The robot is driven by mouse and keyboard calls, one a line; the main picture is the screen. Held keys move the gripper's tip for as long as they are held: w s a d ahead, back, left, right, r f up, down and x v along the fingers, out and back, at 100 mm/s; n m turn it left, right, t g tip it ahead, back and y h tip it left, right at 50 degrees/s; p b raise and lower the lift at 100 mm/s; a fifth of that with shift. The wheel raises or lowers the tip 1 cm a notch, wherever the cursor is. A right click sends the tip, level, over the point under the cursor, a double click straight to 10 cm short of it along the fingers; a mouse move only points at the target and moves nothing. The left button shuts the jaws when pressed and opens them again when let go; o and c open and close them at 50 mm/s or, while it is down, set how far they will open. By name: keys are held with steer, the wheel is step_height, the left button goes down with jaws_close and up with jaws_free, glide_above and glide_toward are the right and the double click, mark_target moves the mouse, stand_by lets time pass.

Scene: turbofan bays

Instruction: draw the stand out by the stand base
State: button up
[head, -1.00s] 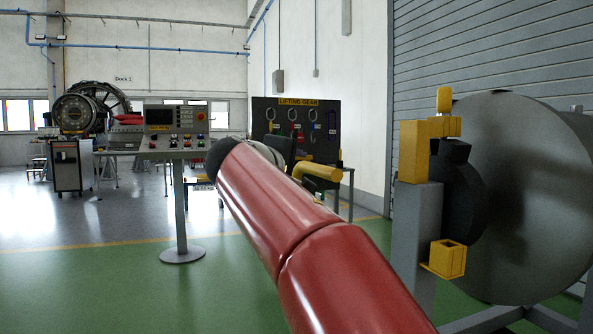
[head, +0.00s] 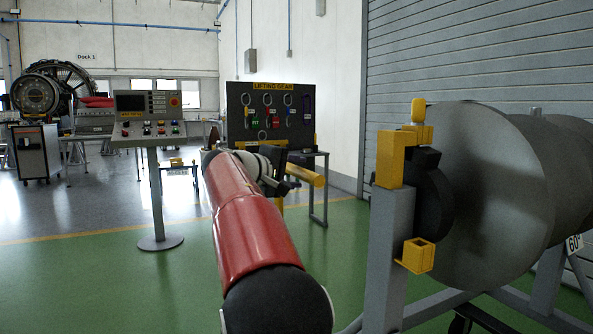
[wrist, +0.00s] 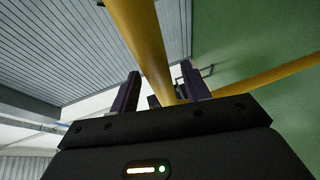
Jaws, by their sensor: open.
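My gripper (head: 284,187) shows in the head view at the far end of my red arm, partly hidden by the arm. In the wrist view my gripper (wrist: 160,74) has its two dark fingers apart. A thick yellow bar (wrist: 138,35) runs down from the top edge toward the gap between the fingers; I cannot tell whether it lies between them or beyond them. In the head view a yellow bar (head: 305,175) is just right of the gripper. I cannot tell whether it belongs to the stand. No part is clearly identifiable as the stand base.
A grey frame (head: 388,245) with yellow brackets carries a big grey cylinder (head: 500,190) at right. A control console (head: 150,118) stands on a round-footed post at left. Behind the gripper is a lifting gear board (head: 270,110). Green floor (head: 130,285) is clear at front left.

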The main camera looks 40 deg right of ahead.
steer(key=shift+x, duration=1.55)
jaws_close()
